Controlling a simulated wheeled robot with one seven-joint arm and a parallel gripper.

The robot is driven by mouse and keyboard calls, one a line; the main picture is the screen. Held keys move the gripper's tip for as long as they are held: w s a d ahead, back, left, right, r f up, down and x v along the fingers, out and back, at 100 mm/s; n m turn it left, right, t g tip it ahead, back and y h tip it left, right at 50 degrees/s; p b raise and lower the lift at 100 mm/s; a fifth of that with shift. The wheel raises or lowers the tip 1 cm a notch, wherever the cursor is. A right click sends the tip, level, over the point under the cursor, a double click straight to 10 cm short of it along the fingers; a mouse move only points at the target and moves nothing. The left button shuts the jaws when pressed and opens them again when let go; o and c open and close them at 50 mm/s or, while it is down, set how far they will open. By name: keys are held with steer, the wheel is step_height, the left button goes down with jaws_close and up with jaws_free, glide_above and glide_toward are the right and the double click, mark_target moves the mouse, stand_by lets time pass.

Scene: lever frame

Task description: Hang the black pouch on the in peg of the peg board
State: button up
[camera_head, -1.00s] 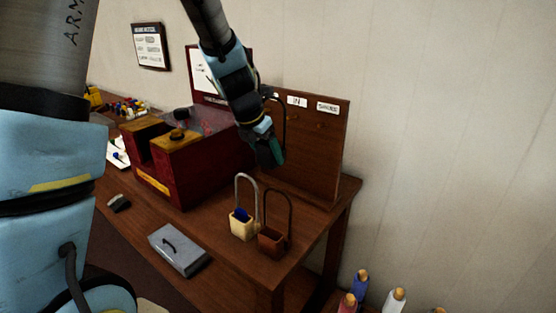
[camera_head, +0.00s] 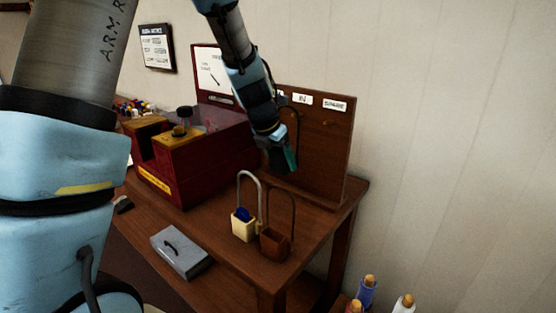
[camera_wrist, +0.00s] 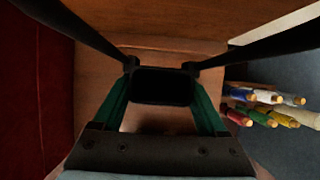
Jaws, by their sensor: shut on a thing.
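My gripper (camera_head: 287,161), with green fingers, is shut on the black pouch, in front of the peg board (camera_head: 330,150). In the wrist view the dark pouch (camera_wrist: 160,86) sits between the green fingertips, and two black handle legs run from it to the upper corners. In the head view its thin dark handle loop (camera_head: 297,112) rises above my gripper, below the IN label (camera_head: 303,99). My arm and gripper hide most of the pouch. I cannot tell whether the loop is around the in peg or only in front of it.
A cream pouch (camera_head: 243,230) with something blue inside and a brown pouch (camera_head: 274,245) stand on the table with tall handles. A grey box (camera_head: 180,252) lies at the front. A dark red cabinet (camera_head: 200,165) stands left of the board. Several bottles (camera_wrist: 268,105) are below the table's right side.

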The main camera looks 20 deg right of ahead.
steer(key=shift+w+d+f, duration=0.2)
steer(key=shift+d+f, duration=0.15)
steer(key=shift+w+d+f+p, duration=0.15)
steer(key=shift+w+d+f, duration=0.15)
steer(key=shift+d, duration=0.15)
steer(key=shift+w+d+f+p, duration=0.15)
steer(key=shift+w+d, duration=0.1)
steer(key=shift+d, duration=0.25)
steer(key=shift+w+d+f+p, duration=0.15)
steer(key=shift+w+d+f, duration=0.15)
steer(key=shift+d, duration=0.15)
steer(key=o, duration=1.2)
